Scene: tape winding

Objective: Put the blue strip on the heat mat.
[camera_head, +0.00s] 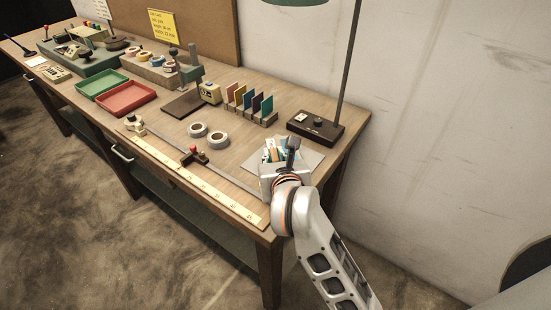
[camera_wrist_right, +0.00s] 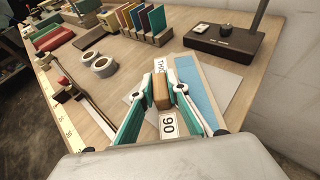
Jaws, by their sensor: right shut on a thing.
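My right gripper (camera_head: 277,158) is over the right end of the bench. In the right wrist view its teal-padded fingers (camera_wrist_right: 161,92) are shut on a small tan block (camera_wrist_right: 161,93). A pale blue strip (camera_wrist_right: 196,92) lies just right of the fingers, along a tan edge; the right finger hides part of it. A grey flat sheet (camera_head: 312,160), possibly the heat mat, lies under and around the gripper, and it also shows in the right wrist view (camera_wrist_right: 232,84). My left gripper is out of view.
A dark box with a knob and a lamp post (camera_head: 316,126) stands behind the gripper. Coloured upright cards (camera_head: 248,103), two grey tape rolls (camera_head: 208,135) and a long ruler (camera_head: 190,177) lie to the left. A dark pad (camera_head: 184,104) and red tray (camera_head: 126,97) are farther left.

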